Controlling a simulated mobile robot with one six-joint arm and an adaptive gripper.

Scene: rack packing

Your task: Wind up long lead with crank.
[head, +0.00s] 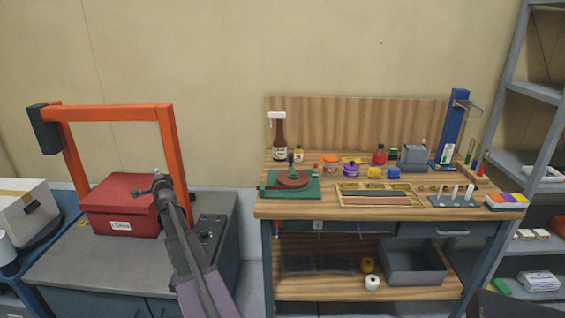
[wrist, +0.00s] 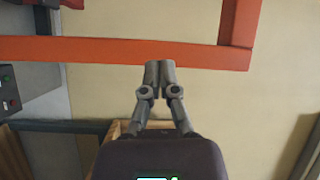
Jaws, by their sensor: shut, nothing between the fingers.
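A green base (head: 272,192) with a round red-brown disc (head: 288,182) and a dark upright handle (head: 291,160) sits on the left front of the wooden workbench; it looks like the crank winder. I cannot make out a long lead with certainty. A red box (head: 120,212) with a white label stands on the grey cabinet at the left, under the orange frame. My gripper (wrist: 160,68) is shut and empty in the wrist view, its fingertips seen against the orange bar. It is away from the winder. In the head view my arm hides part of the cabinet.
The orange frame (head: 110,112) stands over the grey cabinet (head: 70,262), close to my arm; its bar also shows in the wrist view (wrist: 90,50). The workbench (head: 330,212) holds bottles, jars and a divided tray (head: 345,187). Shelves (head: 535,92) stand at the right.

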